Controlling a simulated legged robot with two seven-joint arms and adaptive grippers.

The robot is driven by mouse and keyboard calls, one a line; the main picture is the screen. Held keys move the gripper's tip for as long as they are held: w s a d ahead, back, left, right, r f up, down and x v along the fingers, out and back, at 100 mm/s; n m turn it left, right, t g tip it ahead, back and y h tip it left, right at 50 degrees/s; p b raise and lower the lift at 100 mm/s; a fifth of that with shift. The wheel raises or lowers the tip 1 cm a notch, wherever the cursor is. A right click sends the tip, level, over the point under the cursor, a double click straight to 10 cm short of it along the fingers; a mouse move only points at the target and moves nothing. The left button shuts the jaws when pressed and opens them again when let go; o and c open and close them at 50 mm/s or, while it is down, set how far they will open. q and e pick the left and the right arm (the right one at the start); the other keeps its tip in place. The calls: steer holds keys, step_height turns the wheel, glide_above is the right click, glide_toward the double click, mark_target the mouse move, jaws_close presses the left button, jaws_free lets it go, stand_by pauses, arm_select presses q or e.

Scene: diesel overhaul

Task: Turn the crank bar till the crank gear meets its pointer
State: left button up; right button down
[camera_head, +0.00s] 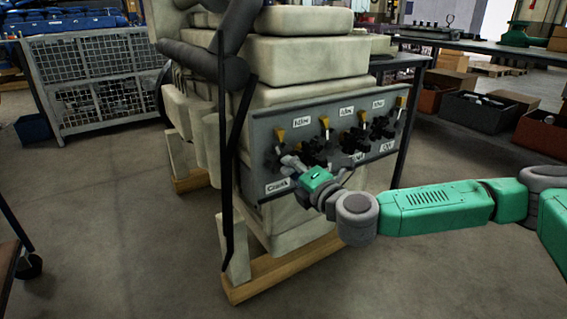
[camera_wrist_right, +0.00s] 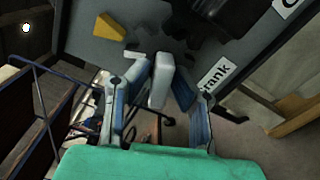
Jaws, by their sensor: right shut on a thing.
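My right gripper (camera_head: 291,163) reaches in from the right to the lower left of the grey panel. In the right wrist view its two blue-grey fingers (camera_wrist_right: 160,85) are closed around the pale crank bar (camera_wrist_right: 161,78). The gripper hides most of the bar in the head view. The dark crank gear (camera_head: 271,161) is partly hidden behind the gripper, above the "Crank" label (camera_head: 277,186). Its yellow pointer (camera_head: 280,135) is above it and also shows in the right wrist view (camera_wrist_right: 110,27). I cannot tell whether a gear mark meets the pointer. My left gripper is out of view.
The panel (camera_head: 262,128) carries several other dark gears (camera_head: 355,139) with yellow pointers to the right. The pale engine block (camera_head: 310,55) stands behind on wooden beams (camera_head: 272,272).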

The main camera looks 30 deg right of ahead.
steer(key=shift+f, duration=0.2)
steer(key=shift+m, duration=0.5)
steer(key=shift+r+m, duration=0.1)
steer(key=shift+m, duration=1.2)
steer(key=c, duration=1.1)
jaws_free()
steer(key=s, duration=0.7)
steer(key=shift+d, duration=0.25)
steer(key=shift+r, duration=0.1)
